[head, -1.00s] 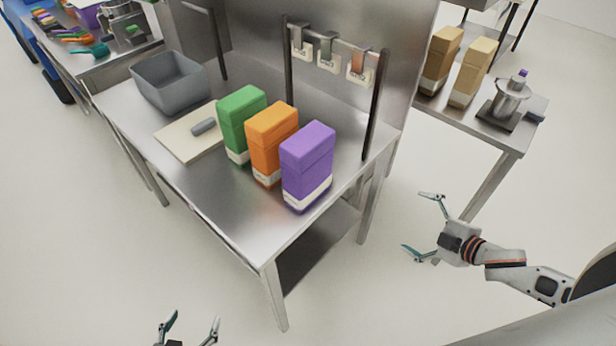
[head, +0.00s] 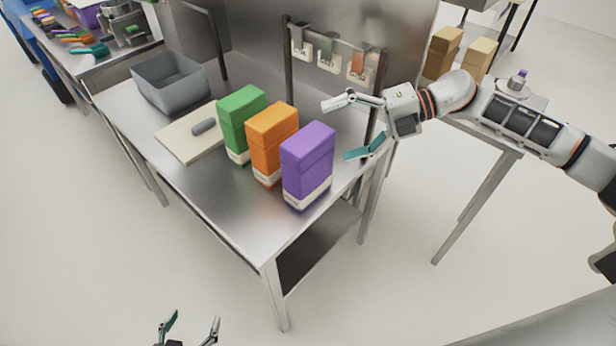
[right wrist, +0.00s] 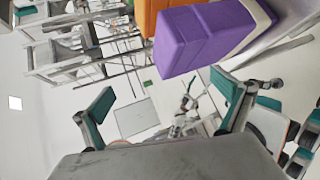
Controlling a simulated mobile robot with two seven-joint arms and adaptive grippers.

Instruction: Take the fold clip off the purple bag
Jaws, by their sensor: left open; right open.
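The purple bag (head: 307,160) stands upright at the front right of the steel table, with a folded top and a white band at its base. It also shows at the top of the right wrist view (right wrist: 205,38). I cannot make out a separate fold clip on it. My right gripper (head: 338,129) is open, its fingers spread just right of the bag's upper part; contact cannot be told. In the right wrist view its open fingers (right wrist: 165,97) have nothing between them. My left gripper (head: 196,318) is open and empty in front of the table, low in the view.
The orange bag (head: 271,145) and green bag (head: 241,122) stand close to the left of the purple one. A cutting board (head: 185,145) with a grey object (head: 204,127) and a grey bin (head: 168,82) are further left. A rack (head: 334,47) with hanging clips stands behind.

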